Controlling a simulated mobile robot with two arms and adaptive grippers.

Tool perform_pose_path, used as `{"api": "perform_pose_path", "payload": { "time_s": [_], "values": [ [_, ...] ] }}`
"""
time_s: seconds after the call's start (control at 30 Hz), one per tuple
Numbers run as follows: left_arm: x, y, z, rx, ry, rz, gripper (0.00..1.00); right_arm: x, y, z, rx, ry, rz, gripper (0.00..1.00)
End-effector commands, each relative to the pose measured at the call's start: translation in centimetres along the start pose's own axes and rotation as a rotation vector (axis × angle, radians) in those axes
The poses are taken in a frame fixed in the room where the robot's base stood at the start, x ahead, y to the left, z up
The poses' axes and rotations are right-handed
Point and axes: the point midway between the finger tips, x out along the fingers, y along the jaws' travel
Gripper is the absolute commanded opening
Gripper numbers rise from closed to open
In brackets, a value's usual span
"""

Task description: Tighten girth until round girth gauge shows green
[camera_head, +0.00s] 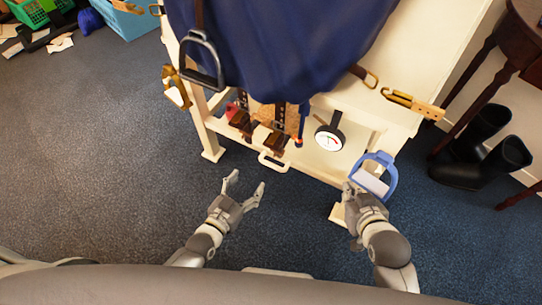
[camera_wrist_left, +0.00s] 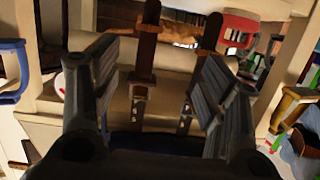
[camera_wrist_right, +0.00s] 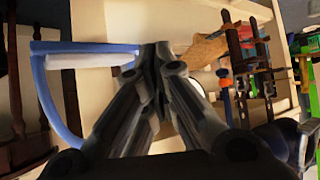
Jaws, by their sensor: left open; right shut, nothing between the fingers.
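Two dark girth straps with holes run down into brown buckle ends (camera_head: 243,123) and (camera_head: 277,143) below the blue cloth; both also show in the left wrist view (camera_wrist_left: 144,58). The round gauge (camera_head: 329,138) hangs to their right, with a white face and a reddish mark; its exact reading is too small to tell. My left gripper (camera_head: 245,186) is open and empty in front of the straps, apart from them. My right gripper (camera_head: 349,190) is shut and empty beside the blue stirrup (camera_head: 391,181); I cannot tell whether they touch.
A blue cloth (camera_head: 280,45) covers the cream stand (camera_head: 212,140). A metal stirrup (camera_head: 203,62) hangs at left, a pale handle (camera_head: 272,161) sits low in front. Black boots (camera_head: 485,150) and a dark wooden table (camera_head: 520,40) stand right.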

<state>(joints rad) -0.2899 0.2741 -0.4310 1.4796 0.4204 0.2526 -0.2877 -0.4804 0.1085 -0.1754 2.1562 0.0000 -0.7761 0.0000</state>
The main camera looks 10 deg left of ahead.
Motion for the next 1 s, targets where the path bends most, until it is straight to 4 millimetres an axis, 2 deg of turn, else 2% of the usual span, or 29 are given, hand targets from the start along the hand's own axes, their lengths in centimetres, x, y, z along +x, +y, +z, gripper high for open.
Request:
{"api": "perform_pose_path", "payload": {
  "time_s": [0.13,0.3,0.57,0.77,1.0],
  "values": [
    [0.9,0.8,-2.3,-0.009,0.133,0.013,0.68,-2.1,0.0,-2.7,0.0,0.094,0.001,0.0],
    [1.0,1.3,-4.6,-0.019,0.211,0.019,0.68,-4.2,0.0,-4.7,0.0,0.147,0.001,0.0],
    [2.2,1.4,-5.6,-0.021,0.23,0.018,0.68,-4.8,-0.2,-6.5,-0.001,0.221,-0.003,0.0],
    [4.9,1.4,-6.0,-0.022,0.228,0.019,0.68,-5.1,-0.6,-9.4,-0.001,0.371,-0.012,0.0],
    [8.1,1.5,-6.8,-0.022,0.228,0.019,0.68,-6.3,-1.1,-12.9,0.0,0.57,-0.024,0.0]
  ]
}}
